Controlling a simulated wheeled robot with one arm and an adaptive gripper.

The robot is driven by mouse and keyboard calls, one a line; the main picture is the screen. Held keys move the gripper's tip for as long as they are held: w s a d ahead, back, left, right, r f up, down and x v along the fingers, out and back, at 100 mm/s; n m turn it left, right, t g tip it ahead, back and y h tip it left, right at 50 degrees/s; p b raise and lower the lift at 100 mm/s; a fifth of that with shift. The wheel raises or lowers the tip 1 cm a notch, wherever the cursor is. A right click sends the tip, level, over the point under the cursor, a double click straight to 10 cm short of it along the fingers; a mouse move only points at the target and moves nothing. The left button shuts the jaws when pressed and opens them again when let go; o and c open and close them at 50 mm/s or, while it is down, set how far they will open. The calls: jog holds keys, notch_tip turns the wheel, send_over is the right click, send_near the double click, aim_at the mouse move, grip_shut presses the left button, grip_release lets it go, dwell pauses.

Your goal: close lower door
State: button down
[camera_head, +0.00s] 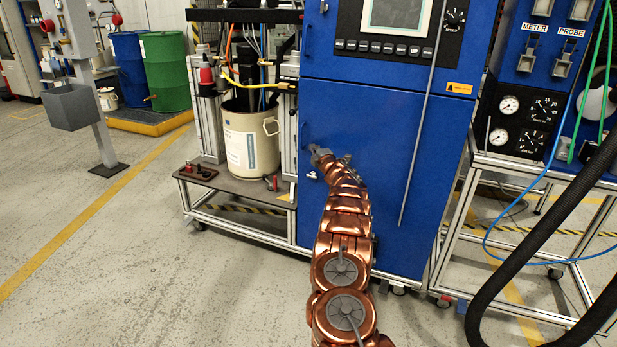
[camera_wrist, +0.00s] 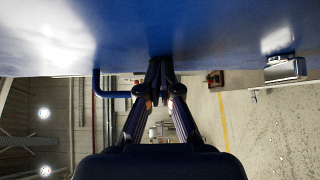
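The lower door (camera_head: 385,155) is the blue front panel of the tall cabinet, below its control panel. It looks flush or nearly so; I cannot tell whether a gap is left. My gripper (camera_head: 316,151) is at the door's left side, close to its face. In the wrist view the blue door surface (camera_wrist: 215,30) fills the top, and my fingers (camera_wrist: 160,72) come together at it with nothing visible between them. Contact is not clear. A blue bar handle (camera_wrist: 105,86) and a silver latch (camera_wrist: 285,68) are on either side of the fingers.
A cart (camera_head: 240,190) with a white bucket (camera_head: 250,140) stands left of the cabinet. A metal frame with gauges (camera_head: 508,105) and a thick black hose (camera_head: 545,230) are at the right. Open floor (camera_head: 130,260) lies at the front left.

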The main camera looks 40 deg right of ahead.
jog(key=shift+s+d+r, duration=0.1)
jog(key=shift+d+r, duration=0.1)
jog(key=shift+r, duration=0.35)
jog(key=shift+s+d+r, duration=0.1)
jog(key=shift+d+r, duration=0.05)
jog(key=shift+r, duration=0.4)
jog(key=s+a+f+b, duration=0.1)
jog(key=s+a+b, duration=0.1)
jog(key=s, duration=0.3)
jog(key=s+a+f+b, duration=0.1)
jog(key=s+a+b, duration=0.1)
jog(key=s+a, duration=0.2)
jog(key=shift+v, duration=1.25)
jog(key=shift+f, duration=0.15)
